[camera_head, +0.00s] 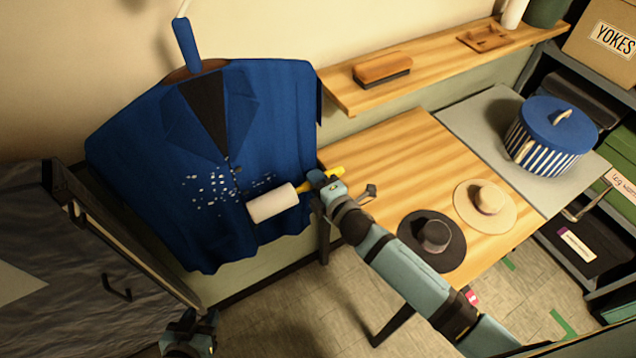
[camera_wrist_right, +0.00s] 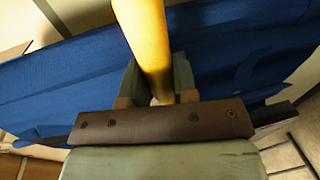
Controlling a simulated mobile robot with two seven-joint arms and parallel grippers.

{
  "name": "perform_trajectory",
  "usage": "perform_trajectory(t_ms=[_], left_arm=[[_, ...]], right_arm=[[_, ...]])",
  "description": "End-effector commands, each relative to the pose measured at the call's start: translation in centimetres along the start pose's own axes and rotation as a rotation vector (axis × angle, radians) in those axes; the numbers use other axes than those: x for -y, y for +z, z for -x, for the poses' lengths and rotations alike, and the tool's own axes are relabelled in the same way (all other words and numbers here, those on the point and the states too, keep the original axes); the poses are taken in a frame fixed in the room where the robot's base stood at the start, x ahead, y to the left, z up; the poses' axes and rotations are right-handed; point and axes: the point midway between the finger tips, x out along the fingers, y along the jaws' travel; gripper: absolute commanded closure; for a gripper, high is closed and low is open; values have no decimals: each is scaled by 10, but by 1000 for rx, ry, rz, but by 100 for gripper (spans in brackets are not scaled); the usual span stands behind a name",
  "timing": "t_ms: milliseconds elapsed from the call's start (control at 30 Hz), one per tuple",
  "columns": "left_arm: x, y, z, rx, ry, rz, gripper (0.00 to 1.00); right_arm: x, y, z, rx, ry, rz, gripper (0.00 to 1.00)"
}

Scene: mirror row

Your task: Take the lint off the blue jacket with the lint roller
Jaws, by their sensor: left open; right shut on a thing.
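The blue jacket (camera_head: 145,135) hangs on a hanger against the wall at the left in the head view. Its cloth also shows in the right wrist view (camera_wrist_right: 60,85). White lint specks (camera_head: 208,190) are scattered over its lower front. The lint roller (camera_head: 272,203) has a white head and a yellow handle (camera_wrist_right: 150,45). My right gripper (camera_head: 320,187) is shut on the handle. The roller head is in front of the jacket, just right of the lint; I cannot tell whether it touches the cloth. My left gripper (camera_head: 190,335) is low at the bottom left, empty and away from the jacket.
A wooden table (camera_head: 375,150) holds a black hat (camera_head: 432,236) and a cream hat (camera_head: 485,207). A shelf (camera_head: 440,62) above it carries a brush (camera_head: 382,69). A striped hatbox (camera_head: 545,140) stands further right. A dark cabinet with a handle (camera_head: 115,288) is at the left.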

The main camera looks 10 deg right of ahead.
Motion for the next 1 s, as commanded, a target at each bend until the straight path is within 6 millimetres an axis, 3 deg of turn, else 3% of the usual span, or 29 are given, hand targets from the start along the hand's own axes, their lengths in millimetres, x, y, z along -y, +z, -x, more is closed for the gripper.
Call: perform_trajectory(t_ms=[767,1000], left_arm=[[1,0,0,1,-1,0,57],[0,-14,10,3,-1,0,57]], right_arm=[[-4,0,-13,-1,1,-1,100],[-22,0,-9,-1,2,-1,100]])
